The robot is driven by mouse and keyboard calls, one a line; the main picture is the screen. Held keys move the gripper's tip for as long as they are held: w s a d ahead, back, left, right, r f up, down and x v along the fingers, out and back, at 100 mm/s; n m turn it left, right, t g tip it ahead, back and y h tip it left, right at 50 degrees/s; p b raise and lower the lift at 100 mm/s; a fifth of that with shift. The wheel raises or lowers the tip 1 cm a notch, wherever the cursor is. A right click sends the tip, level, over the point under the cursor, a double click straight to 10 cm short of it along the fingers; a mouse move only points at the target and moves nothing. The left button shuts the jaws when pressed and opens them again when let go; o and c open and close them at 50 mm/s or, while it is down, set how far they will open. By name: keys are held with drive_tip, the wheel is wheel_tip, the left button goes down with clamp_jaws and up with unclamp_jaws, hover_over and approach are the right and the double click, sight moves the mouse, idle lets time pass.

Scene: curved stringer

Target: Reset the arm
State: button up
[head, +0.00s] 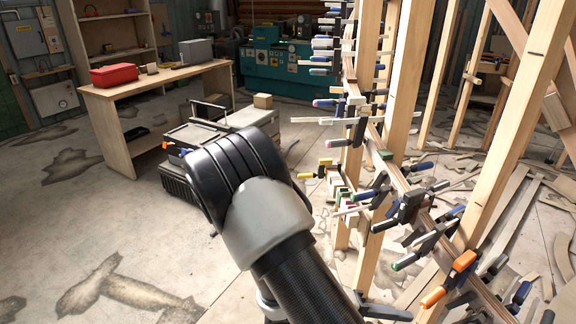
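My arm rises from the bottom middle of the head view, with a dark carbon-look link, a grey collar and a black ribbed joint near the centre. My gripper does not show in this view. A curved wooden stringer (398,180) runs down the right side, with many bar clamps on it. The clamps have coloured handles, such as an orange-handled clamp (464,261) at the lower right. My arm appears just left of the clamps; I cannot tell the gap.
Upright wooden posts (404,85) stand around the stringer. A workbench (110,92) with a red toolbox (114,75) is at the left back. A teal machine (272,62) stands behind. Loose boards (499,225) litter the right floor. The left floor is mostly open.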

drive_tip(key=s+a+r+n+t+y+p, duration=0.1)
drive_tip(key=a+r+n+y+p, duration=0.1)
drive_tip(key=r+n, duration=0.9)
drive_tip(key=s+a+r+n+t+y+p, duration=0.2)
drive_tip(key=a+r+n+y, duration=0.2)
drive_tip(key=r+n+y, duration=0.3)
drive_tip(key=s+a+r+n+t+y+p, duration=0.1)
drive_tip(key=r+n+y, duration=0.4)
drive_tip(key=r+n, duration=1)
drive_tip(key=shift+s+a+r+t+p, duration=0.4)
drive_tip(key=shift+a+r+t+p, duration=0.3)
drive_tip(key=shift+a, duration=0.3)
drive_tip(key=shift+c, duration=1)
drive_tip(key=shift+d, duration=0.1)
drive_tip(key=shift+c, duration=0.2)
